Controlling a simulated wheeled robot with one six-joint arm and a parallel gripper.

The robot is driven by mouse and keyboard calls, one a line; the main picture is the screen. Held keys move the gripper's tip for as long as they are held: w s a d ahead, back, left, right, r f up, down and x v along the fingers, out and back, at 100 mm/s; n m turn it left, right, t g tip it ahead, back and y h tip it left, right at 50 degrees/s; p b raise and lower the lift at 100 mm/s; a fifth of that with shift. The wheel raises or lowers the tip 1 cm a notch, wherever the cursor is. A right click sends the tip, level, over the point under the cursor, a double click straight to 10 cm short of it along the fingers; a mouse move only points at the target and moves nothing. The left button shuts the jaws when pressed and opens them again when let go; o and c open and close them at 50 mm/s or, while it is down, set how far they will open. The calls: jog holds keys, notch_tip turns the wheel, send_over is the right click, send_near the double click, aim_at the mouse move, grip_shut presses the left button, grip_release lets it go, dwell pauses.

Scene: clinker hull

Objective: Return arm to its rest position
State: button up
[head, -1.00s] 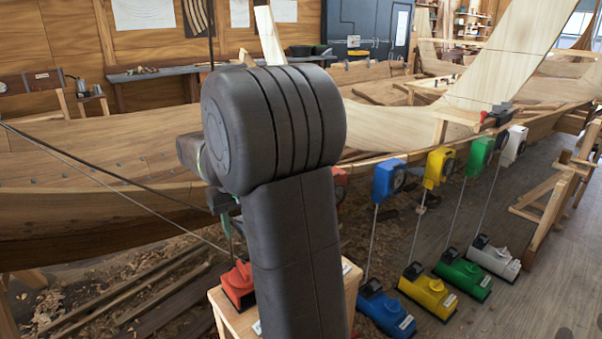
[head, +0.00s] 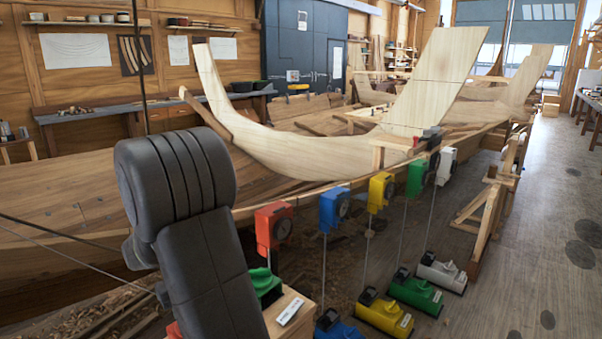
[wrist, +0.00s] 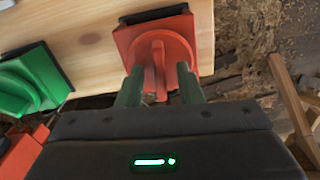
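In the wrist view my gripper (wrist: 158,88) has its two green fingers apart, with nothing pinched between them. A red block with a raised handle (wrist: 155,45) lies on a pale wooden box top beyond the fingertips. Its handle lines up with the gap between the fingers; I cannot tell how far off it is. In the head view my dark arm rises at the left and hides the gripper.
A green block (head: 266,287) sits on the wooden box (head: 290,320). Red (head: 272,225), blue, yellow, green and white devices line the hull edge, with rods down to floor blocks. The wooden hull (head: 60,195) is behind my arm. The floor at right (head: 540,230) is clear.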

notch_tip(320, 180, up, 14)
notch_tip(320, 180, down, 14)
jog(key=shift+f, duration=0.1)
jog(key=n+b, duration=0.1)
jog(key=n, duration=0.4)
jog(key=shift+n+b, duration=0.35)
jog(key=shift+n, duration=1.85)
